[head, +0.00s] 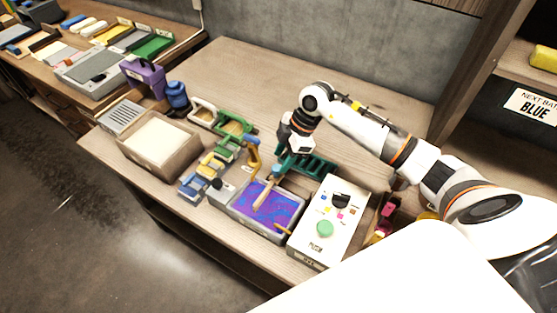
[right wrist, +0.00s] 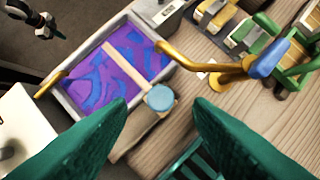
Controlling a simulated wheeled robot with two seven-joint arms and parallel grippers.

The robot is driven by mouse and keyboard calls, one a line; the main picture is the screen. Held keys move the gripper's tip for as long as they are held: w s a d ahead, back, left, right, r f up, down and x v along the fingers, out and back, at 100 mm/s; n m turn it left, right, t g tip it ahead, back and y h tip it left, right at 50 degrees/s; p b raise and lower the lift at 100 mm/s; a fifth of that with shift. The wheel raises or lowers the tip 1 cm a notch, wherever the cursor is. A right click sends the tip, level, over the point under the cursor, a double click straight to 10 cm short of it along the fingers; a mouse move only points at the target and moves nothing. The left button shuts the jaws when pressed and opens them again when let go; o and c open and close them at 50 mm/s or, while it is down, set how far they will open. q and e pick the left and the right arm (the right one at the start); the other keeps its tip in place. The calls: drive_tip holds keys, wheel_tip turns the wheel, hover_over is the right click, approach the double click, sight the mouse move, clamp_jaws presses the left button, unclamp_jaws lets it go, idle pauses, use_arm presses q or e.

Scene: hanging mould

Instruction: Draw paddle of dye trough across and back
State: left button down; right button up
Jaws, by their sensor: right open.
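The dye trough (head: 239,205) is a grey tray of purple and blue swirled dye; it also shows in the right wrist view (right wrist: 78,106). A tan wooden paddle (head: 263,195) lies across the dye, with a pale blue round knob (right wrist: 160,97) at its near end in the right wrist view. My right gripper (right wrist: 160,103) has teal fingers, open on either side of the knob in that view, apparently not touching it. A dark and white gripper, seemingly my left (right wrist: 46,28), shows small beyond the trough; its jaws are unclear.
A white control box (head: 325,222) with a green button stands right of the trough. A teal rack (head: 318,167) lies behind. Yellow handles (right wrist: 215,68) and several small blocks crowd the left side. A pale tray (head: 160,142) stands farther left. The back tabletop is clear.

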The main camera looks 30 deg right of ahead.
sight(277, 168)
drive_tip(key=shift+x, duration=1.8)
drive_tip(key=shift+p, duration=0.3)
clamp_jaws()
